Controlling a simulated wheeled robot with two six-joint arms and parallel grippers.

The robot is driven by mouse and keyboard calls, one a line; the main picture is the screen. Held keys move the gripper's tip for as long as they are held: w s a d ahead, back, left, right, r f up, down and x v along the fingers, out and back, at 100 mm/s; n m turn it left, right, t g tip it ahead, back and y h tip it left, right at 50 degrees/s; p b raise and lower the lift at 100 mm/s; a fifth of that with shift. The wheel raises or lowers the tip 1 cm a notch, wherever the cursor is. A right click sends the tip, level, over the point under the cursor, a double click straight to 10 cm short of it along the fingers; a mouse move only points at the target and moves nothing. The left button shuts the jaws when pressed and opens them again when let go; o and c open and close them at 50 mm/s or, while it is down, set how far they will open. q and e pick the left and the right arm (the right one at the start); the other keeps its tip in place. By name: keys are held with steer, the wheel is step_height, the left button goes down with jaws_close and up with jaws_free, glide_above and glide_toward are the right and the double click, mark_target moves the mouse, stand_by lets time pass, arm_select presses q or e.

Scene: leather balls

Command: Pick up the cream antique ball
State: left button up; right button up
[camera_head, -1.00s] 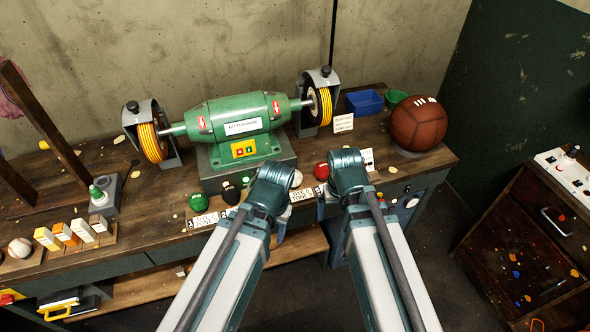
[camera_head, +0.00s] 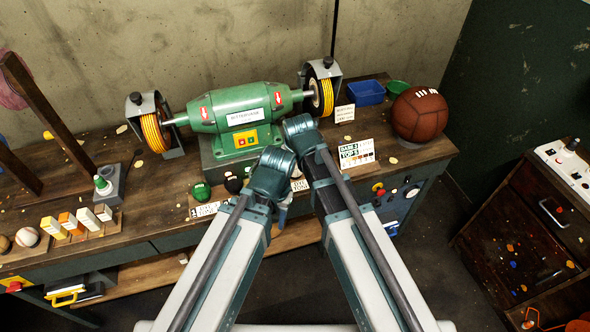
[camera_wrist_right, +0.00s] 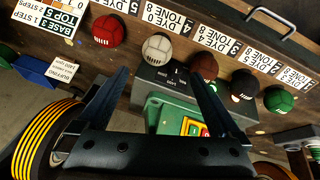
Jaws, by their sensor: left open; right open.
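Red (camera_wrist_right: 109,30), brown (camera_wrist_right: 203,66), black (camera_wrist_right: 243,84) and green (camera_wrist_right: 278,98) balls flank the cream one. The green grinder (camera_head: 237,112) stands close behind the row. A large brown ball (camera_head: 419,114) and blue bin (camera_head: 365,92) are at the right.

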mark_target(295, 165)
steer(key=b+x, duration=0.6)
steer(key=x, duration=0.1)
steer(key=shift+w+f, duration=0.1)
steer(key=shift+f, duration=0.25)
steer(key=shift+w+r+b+x, duration=0.1)
steer(key=shift+w+b+x, duration=0.05)
steer(key=shift+b+x, duration=0.7)
steer(key=shift+w+r+b+x, duration=0.1)
steer(key=shift+w+b+x, duration=0.05)
steer(key=shift+b+x, duration=0.75)
steer(key=shift+w+b+x, duration=0.15)
steer(key=shift+b+x, duration=0.55)
steer(key=shift+x, duration=0.3)
steer(key=shift+r, duration=0.1)
steer(key=c, duration=1)
steer(key=shift+o, duration=0.2)
steer(key=shift+r, duration=0.15)
